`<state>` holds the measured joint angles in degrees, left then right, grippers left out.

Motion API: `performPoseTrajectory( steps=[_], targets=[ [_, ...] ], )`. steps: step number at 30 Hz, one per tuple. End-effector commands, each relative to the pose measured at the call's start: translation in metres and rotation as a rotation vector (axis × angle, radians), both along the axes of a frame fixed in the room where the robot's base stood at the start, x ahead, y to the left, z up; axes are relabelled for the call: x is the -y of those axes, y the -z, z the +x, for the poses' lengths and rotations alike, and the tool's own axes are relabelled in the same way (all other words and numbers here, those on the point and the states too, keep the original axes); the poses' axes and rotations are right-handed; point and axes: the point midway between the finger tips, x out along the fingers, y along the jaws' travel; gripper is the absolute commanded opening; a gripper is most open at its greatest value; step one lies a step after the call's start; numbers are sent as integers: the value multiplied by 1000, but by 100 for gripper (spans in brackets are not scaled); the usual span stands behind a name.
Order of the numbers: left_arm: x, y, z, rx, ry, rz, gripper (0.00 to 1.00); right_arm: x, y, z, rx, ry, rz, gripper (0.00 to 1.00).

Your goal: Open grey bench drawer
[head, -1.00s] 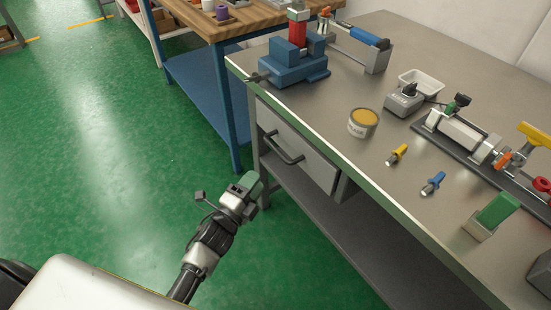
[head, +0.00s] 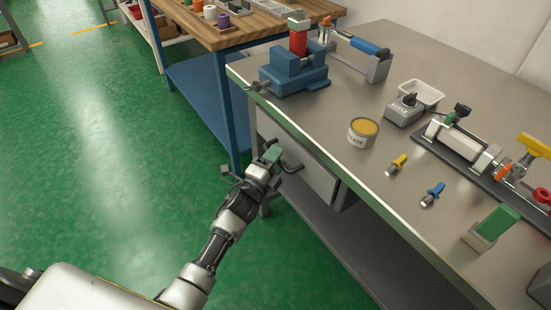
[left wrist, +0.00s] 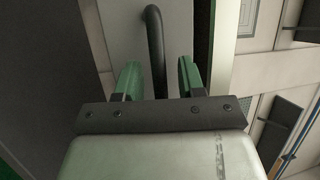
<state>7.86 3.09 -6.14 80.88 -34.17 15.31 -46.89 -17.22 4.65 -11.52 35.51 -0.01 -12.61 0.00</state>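The grey bench drawer (head: 312,178) is under the left end of the steel-topped bench and looks shut. Its dark bar handle (head: 293,166) is partly hidden behind my left gripper (head: 271,156) in the head view. In the left wrist view, the drawer front (left wrist: 120,30) fills the upper middle. The handle (left wrist: 156,45) runs up and down between the two green fingers of my left gripper (left wrist: 159,78). The fingers are apart, with a gap on each side of the handle. My right gripper is not in view.
The bench top (head: 350,85) carries a blue vise (head: 293,72), a yellow-topped can (head: 363,132), yellow (head: 397,164) and blue (head: 432,194) small parts and a green block (head: 495,223). A wooden-topped blue table (head: 228,30) stands close behind. Green floor at left is clear.

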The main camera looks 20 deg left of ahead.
Motion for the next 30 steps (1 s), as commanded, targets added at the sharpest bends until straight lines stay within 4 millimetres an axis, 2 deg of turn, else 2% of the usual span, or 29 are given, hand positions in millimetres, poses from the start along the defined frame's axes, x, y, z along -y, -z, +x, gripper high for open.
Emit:
performPoseTrajectory(
  steps=[1,9,20,26,30],
  targets=[
    [0,0,0,0,0,0,39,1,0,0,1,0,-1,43],
    [0,0,0,0,0,0,0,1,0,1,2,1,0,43],
    [-3,0,-4,-2,-1,0,0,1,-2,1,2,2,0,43],
    [-18,0,-23,-5,-2,1,0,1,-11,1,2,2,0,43],
    [-37,-1,-48,-6,-2,2,0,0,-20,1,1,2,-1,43]
  ],
)
